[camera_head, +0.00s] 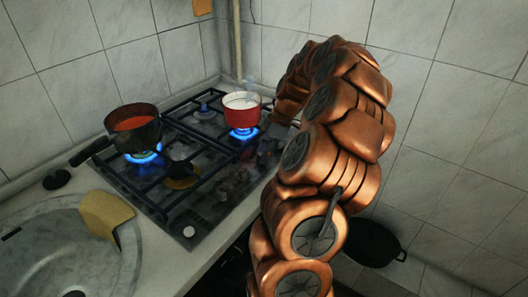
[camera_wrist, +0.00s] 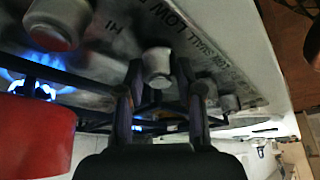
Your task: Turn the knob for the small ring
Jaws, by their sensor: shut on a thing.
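In the wrist view my gripper (camera_wrist: 158,78) has its two dark fingers on either side of a pale round knob (camera_wrist: 157,62), shut on it. The knob sits on the worn metal hob panel, which bears printed lettering including "HI" and "LOW". A second knob (camera_wrist: 58,24) is at upper left and a smaller-looking one (camera_wrist: 229,102) at right. In the head view the gas hob (camera_head: 188,231) stands on the counter; my arm hides the gripper and the held knob. I cannot tell which burner is the small ring.
A red pot with white contents (camera_head: 242,115) sits over a blue flame at the back right. It also looms in the wrist view (camera_wrist: 35,135), left of my gripper. A dark pot with orange-red contents (camera_head: 135,133) is over a flame at left. A sink (camera_head: 60,250) lies in front.

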